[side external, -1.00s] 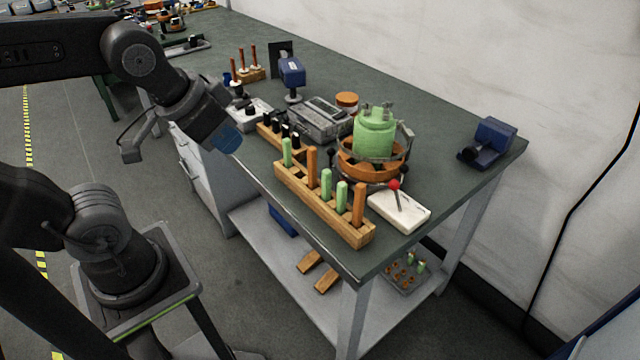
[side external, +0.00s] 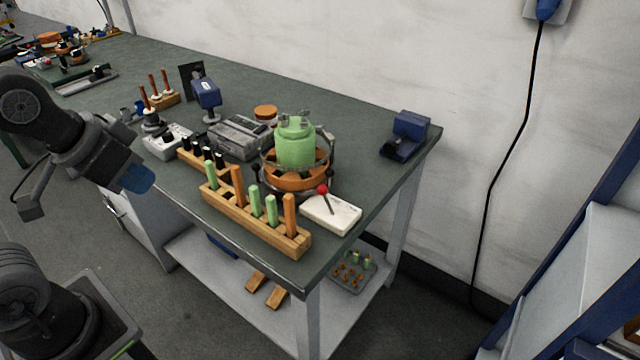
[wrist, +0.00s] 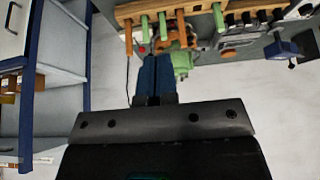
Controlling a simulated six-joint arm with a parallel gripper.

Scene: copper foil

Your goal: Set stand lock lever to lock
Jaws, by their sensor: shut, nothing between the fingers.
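The lever (side external: 327,200) has a thin dark rod with a red knob and stands on a white block (side external: 344,217) at the table's near right corner. It looks tilted a little, and I cannot read any lock marking. Beside it, a green canister (side external: 296,147) sits on an orange ring in a metal stand (side external: 270,176). My gripper (side external: 139,180) has blue fingers and is off the table's front left edge, well apart from the lever. In the wrist view, the gripper's fingers (wrist: 155,78) are together and empty. The red knob shows small beyond them (wrist: 142,49).
A wooden rack (side external: 255,228) with green and orange pegs runs along the front edge, left of the white block. Grey boxes (side external: 236,137) and a blue clamp-like device (side external: 404,136) are also on the table. The table's right back is mostly clear.

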